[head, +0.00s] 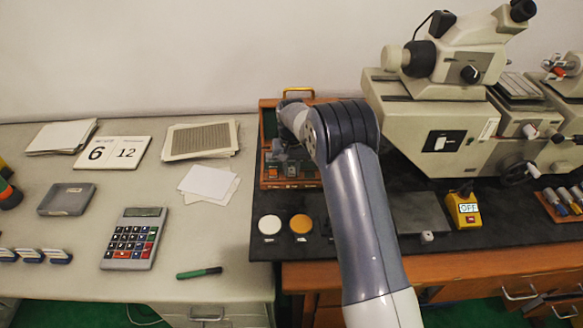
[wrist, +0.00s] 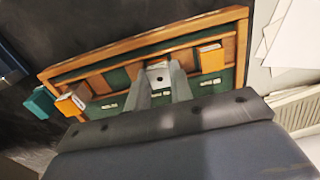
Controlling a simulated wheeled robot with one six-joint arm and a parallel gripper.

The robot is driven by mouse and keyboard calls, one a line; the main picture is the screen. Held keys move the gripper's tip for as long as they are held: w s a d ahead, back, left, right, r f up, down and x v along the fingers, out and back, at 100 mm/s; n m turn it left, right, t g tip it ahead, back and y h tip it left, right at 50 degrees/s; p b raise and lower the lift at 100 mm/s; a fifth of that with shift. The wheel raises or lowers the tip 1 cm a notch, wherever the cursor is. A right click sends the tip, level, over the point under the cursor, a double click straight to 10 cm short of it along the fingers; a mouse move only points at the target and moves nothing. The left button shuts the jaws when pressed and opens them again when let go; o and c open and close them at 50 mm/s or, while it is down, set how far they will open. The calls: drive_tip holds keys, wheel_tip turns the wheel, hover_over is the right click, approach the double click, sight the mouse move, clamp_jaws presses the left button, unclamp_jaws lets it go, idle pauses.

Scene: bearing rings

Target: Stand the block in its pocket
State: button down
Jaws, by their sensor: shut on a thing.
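My gripper (wrist: 163,88) is shut on a small pale grey block (wrist: 158,74) with a dark dot on it. In the wrist view the block sits between the fingertips, over the wooden case (wrist: 120,57) with green lining. I cannot tell whether the block is inside a pocket or just above it. In the head view the case (head: 268,103) stands open at the back of the black bench top, and my arm hides much of it. The block cannot be made out clearly there.
In the wrist view an orange-topped block (wrist: 211,57) sits in the case to the right. Another orange block (wrist: 70,104) and a teal block (wrist: 41,102) are at its left end. A microscope (head: 440,110) stands close on the right. White (head: 270,225) and orange (head: 300,224) discs lie in front.

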drive_tip(key=shift+f, duration=0.15)
drive_tip(key=c, duration=1.2)
unclamp_jaws()
drive_tip(key=shift+o, duration=0.2)
drive_tip(key=shift+r+p, duration=2.45)
drive_tip(key=shift+r, duration=1.9)
drive_tip(key=shift+f, duration=0.15)
wheel_tip(320, 180, down, 8)
drive_tip(key=b, duration=0.5)
drive_tip(key=shift+f, duration=0.25)
drive_tip(key=shift+r, duration=0.1)
